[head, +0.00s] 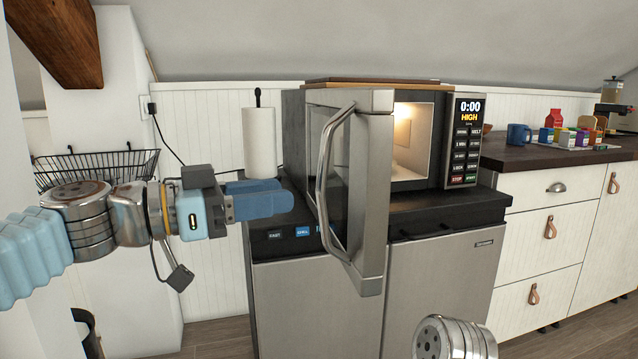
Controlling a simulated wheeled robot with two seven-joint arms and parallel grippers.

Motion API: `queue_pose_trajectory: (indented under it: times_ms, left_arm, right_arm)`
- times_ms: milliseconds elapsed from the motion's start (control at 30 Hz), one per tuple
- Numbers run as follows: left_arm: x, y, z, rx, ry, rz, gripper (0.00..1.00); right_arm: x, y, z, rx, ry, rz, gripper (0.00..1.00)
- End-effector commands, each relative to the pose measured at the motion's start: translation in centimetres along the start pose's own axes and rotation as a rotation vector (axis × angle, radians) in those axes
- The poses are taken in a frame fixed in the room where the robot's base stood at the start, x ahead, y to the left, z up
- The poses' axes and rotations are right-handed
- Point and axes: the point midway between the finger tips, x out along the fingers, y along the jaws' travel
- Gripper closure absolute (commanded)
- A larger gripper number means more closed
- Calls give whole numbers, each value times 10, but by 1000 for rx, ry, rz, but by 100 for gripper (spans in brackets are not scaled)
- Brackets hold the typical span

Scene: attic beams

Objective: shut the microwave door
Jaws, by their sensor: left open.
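The microwave (465,138) stands on a dark counter, with its cavity lit and its panel showing "0:00 HIGH". Its door (375,190) stands open, swung out towards me on its left-side hinge. The curved metal door handle (323,175) is on the door's left-facing side. My left gripper (288,196) is level with the handle, a little to its left, and appears apart from it. It is open and empty; its blue fingers overlap in this view. My right gripper is not seen; only part of my right arm shows at the bottom.
A paper towel roll (259,142) stands behind my left gripper. A wire basket (97,167) is at the left. A blue mug (518,134) and several small colourful items sit on the right counter (560,152). A wooden board (372,81) lies on the microwave.

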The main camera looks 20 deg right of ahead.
Motion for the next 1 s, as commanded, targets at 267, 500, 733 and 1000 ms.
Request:
queue_pose_trajectory:
  times_ms: [267, 500, 733, 1000]
  left_arm:
    - [59, 0, -2, -2, -2, 2, 58]
    - [79, -1, 0, -2, -2, -2, 58]
    - [80, -1, 1, -1, -2, -2, 58]
    - [80, -1, 1, -2, -2, -3, 93]
  right_arm:
    - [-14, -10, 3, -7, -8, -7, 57]
    - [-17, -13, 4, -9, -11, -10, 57]
    - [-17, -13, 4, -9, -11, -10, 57]
    - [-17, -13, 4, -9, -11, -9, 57]
